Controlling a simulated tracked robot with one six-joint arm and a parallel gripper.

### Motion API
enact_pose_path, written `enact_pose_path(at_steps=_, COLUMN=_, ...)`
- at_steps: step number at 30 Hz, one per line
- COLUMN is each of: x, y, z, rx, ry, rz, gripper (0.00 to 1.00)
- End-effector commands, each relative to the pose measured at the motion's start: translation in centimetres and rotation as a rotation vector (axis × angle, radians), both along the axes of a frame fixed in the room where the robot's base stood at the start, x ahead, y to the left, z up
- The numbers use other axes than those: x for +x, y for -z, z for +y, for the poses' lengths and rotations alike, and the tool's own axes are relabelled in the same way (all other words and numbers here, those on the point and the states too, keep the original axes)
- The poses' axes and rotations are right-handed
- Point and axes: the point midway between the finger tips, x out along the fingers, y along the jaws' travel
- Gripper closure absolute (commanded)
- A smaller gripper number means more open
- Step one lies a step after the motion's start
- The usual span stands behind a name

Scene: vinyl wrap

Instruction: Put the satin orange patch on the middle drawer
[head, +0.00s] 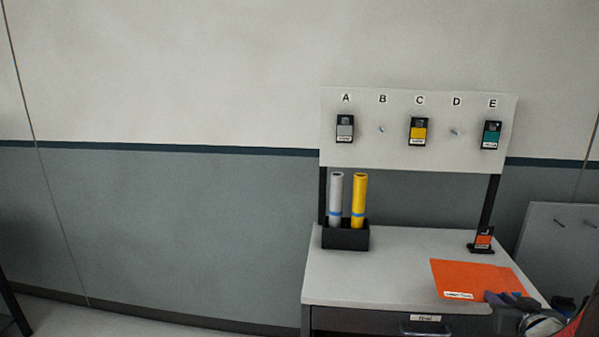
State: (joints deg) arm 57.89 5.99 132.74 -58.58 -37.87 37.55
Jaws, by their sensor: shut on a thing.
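The orange patch (468,276) is a flat sheet with a small white label on its lower edge. It shows over the right part of the white worktop. My gripper (497,298) is at the lower right of the picture, shut on the patch's lower right corner. I cannot tell whether the patch lies on the worktop or is just above it. Lower drawers are outside the picture.
The white worktop (360,275) is clear at its front left. A black bin (345,237) holds a grey roll and a yellow roll. A small stand (483,241) holds an orange-and-black card. Behind is a pegboard (400,155) with cards at A, C and E; B and D are bare.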

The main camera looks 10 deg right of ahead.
Motion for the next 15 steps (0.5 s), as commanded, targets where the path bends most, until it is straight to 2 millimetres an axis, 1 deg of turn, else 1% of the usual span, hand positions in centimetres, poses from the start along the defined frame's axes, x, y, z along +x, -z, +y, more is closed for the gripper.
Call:
enact_pose_path(at_steps=5, x=1.2, y=0.0, z=0.4, rx=0.000, ry=0.021, rz=0.000, gripper=0.98)
enact_pose_path(at_steps=8, x=2.1, y=0.0, z=0.9, rx=0.001, ry=0.027, rz=0.001, gripper=0.98)
enact_pose_path(at_steps=11, x=3.2, y=0.2, z=1.8, rx=0.000, ry=0.029, rz=0.001, gripper=0.98)
enact_pose_path(at_steps=15, x=5.4, y=0.6, z=3.8, rx=0.002, ry=0.023, rz=0.000, gripper=0.98)
